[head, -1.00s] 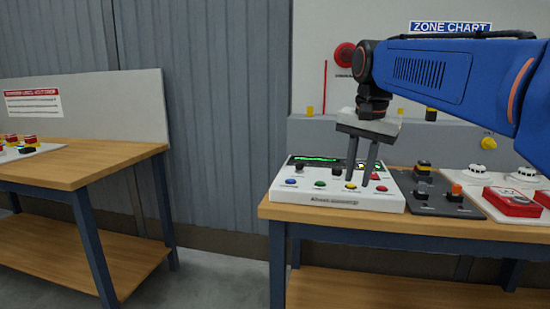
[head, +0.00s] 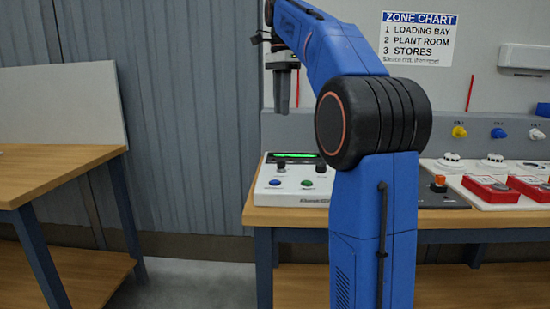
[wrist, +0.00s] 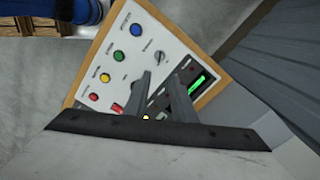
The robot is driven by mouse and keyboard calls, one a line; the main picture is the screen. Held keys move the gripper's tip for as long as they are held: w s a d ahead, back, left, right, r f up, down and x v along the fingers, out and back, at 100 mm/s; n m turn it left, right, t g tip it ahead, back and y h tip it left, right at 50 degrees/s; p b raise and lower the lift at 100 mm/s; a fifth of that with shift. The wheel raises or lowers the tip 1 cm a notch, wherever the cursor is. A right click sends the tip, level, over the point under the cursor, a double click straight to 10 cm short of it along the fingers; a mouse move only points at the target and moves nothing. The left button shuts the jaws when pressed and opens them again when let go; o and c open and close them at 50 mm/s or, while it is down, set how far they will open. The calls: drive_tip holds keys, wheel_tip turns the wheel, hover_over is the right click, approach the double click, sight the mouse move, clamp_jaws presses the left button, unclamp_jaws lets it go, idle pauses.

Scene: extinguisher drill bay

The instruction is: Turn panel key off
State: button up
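The white control panel (head: 300,200) lies on the right-hand bench, with a green-lit display (head: 295,155). A blue button (head: 275,182), a green button (head: 307,182) and two dark knobs (head: 281,167) show; my arm hides its right part. The wrist view shows blue (wrist: 136,30), green (wrist: 120,57), yellow (wrist: 105,77) and red (wrist: 94,97) buttons and a grey knob (wrist: 160,57). I cannot tell which control is the key. My gripper (wrist: 164,80) is open and empty, fingers apart. In the head view my gripper (head: 284,108) hangs above the panel, clear of it.
A dark switch box (head: 440,197) and red call points (head: 490,189) stand right of the panel on the bench. Coloured knobs (head: 459,132) are on the grey backboard. A second wooden bench (head: 50,165) is at left, with open floor between.

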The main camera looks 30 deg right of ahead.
sight(281, 166)
wheel_tip(281, 166, down, 17)
drive_tip(key=shift+r, duration=0.15)
idle(0.5)
clamp_jaws()
